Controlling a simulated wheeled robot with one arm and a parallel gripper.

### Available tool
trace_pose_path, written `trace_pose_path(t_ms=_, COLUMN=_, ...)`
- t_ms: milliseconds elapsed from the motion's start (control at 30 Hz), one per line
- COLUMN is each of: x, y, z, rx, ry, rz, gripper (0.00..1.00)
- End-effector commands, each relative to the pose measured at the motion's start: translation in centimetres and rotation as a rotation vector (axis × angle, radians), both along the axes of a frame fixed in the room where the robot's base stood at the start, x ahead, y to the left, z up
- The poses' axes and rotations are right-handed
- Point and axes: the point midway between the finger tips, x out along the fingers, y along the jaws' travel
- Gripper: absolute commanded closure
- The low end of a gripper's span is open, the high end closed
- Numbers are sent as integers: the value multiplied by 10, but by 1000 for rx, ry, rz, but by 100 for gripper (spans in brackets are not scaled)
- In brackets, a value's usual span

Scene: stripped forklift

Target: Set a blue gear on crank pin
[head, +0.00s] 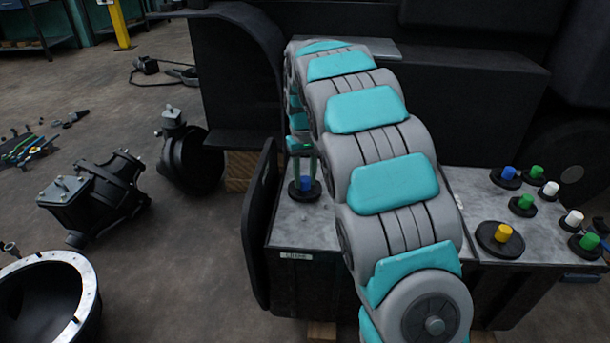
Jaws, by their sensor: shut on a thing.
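A blue gear, a dark disc with a blue knob (306,184), is at the left part of the grey-topped bench. My gripper (305,178) points down at it, with its thin fingers on either side of the blue knob, shut on it. The disc is low over the bench top; I cannot tell if it touches it. A second blue gear (508,173) stands at the back of the right part of the bench, apart from my gripper. I cannot make out the crank pin; it may be hidden by my arm or by the gear.
Right of my arm stand a yellow-knobbed gear (501,234), several green ones (523,202) and white ones (572,219). A dark upright panel (262,225) edges the bench's left side. The black forklift body (480,100) rises behind. Dark machine parts (95,195) lie on the floor at left.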

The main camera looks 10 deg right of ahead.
Motion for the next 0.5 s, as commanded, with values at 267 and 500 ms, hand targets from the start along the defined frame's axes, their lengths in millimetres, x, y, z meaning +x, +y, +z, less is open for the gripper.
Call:
trace_pose_path(t_ms=267, x=0, y=0, z=-3, rx=0, ry=-2, rz=0, gripper=46)
trace_pose_path(t_ms=500, x=0, y=0, z=-3, rx=0, ry=-1, rz=0, gripper=27)
